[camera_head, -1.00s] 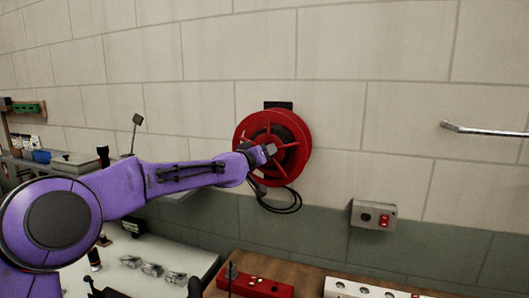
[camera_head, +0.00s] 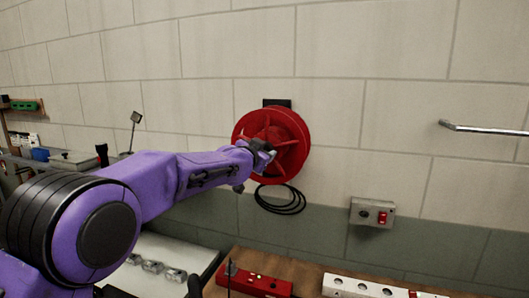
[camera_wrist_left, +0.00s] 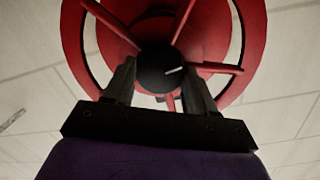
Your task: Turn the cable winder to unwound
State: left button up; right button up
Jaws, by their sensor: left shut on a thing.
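The cable winder (camera_head: 287,130) is a red spoked reel with a black hub on the wall, in the middle of the head view. In the left wrist view its red rim and spokes (camera_wrist_left: 215,68) fill the top, around the black hub (camera_wrist_left: 160,68). My left gripper (camera_head: 264,152) is at the winder's face and shut on a part of it; its fingers (camera_wrist_left: 158,75) stand on either side below the hub. The exact part between the fingers is hard to make out. A black cable loop (camera_head: 294,205) hangs below the reel. My right gripper is not in view.
A grey switch box with a red button (camera_head: 372,213) is on the wall to the lower right. A metal bar (camera_head: 480,129) sticks out at the far right. A red box (camera_head: 258,282) and a white strip (camera_head: 365,288) lie on the bench below. The wall around the winder is clear.

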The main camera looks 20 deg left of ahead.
pick_arm(q)
jog(key=shift+f+m, duration=0.1)
jog(key=shift+m, duration=0.6)
jog(key=o, duration=1)
jog(key=shift+o, duration=0.2)
jog(key=s+r+b, duration=0.1)
jog(key=s+b, duration=0.2)
jog(key=s, duration=0.7)
jog(key=shift+s+a, duration=0.15)
jog(key=shift+s, duration=0.05)
